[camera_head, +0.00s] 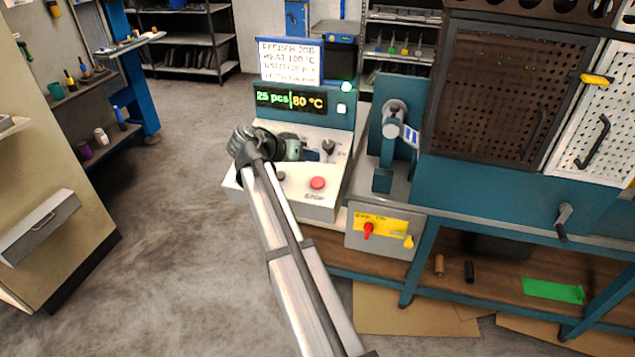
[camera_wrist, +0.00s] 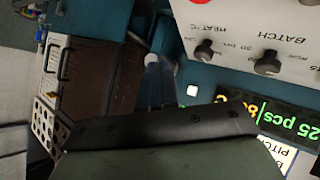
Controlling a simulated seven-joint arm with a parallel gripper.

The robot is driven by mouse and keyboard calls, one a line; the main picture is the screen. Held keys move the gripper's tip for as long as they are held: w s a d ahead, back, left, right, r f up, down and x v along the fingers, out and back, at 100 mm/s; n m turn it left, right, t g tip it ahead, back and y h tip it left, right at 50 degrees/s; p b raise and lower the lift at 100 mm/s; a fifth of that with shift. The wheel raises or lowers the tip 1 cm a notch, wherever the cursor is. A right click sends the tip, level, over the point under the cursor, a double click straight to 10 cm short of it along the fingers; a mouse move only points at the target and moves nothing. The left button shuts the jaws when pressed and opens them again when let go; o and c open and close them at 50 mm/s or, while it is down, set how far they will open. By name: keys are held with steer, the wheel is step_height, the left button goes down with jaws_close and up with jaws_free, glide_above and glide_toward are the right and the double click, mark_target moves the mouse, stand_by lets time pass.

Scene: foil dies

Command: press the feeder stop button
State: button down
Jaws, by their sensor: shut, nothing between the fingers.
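A round red button (camera_head: 317,183) sits on the sloped white control panel (camera_head: 300,200) in the head view; the small label below it is not legible. My gripper (camera_head: 312,154) is shut and empty over the upper part of this panel, above and slightly left of the red button and apart from it. It hides part of the panel. In the wrist view, the panel's HEAT and BATCH knobs (camera_wrist: 268,63) appear upside down at upper right.
A teal display (camera_head: 290,100) reads 25 pcs and 80 °C behind the panel, with a white button (camera_head: 341,108) at its right. A post with a silver cylinder (camera_head: 392,112) stands to the right. A yellow-labelled box (camera_head: 382,245) with red and yellow handles is lower right.

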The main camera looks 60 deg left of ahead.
mark_target(313, 185)
steer(key=shift+f, duration=0.1)
steer(key=shift+w+a+f, duration=0.3)
steer(key=shift+f, duration=1.05)
steer(key=shift+w+a+f, duration=0.35)
steer(key=shift+f, duration=1.05)
steer(key=shift+w+a+f, duration=0.3)
steer(key=shift+f, duration=1.05)
steer(key=shift+w+a+f, duration=0.1)
steer(key=shift+a+f, duration=0.05)
steer(key=shift+f, duration=0.3)
steer(key=shift+w+a+f, duration=0.1)
steer(key=shift+f, duration=0.35)
steer(key=shift+r, duration=0.1)
stand_by(0.3)
steer(key=shift+s+d+r, duration=0.1)
steer(key=shift+d+r, duration=0.05)
steer(key=shift+r, duration=0.3)
steer(key=shift+s+d+r, duration=0.1)
steer(key=shift+r, duration=0.3)
steer(key=r, duration=0.3)
steer(key=s+d+r, duration=0.1)
steer(key=shift+r, duration=0.35)
steer(key=shift+n, duration=0.3)
stand_by(0.6)
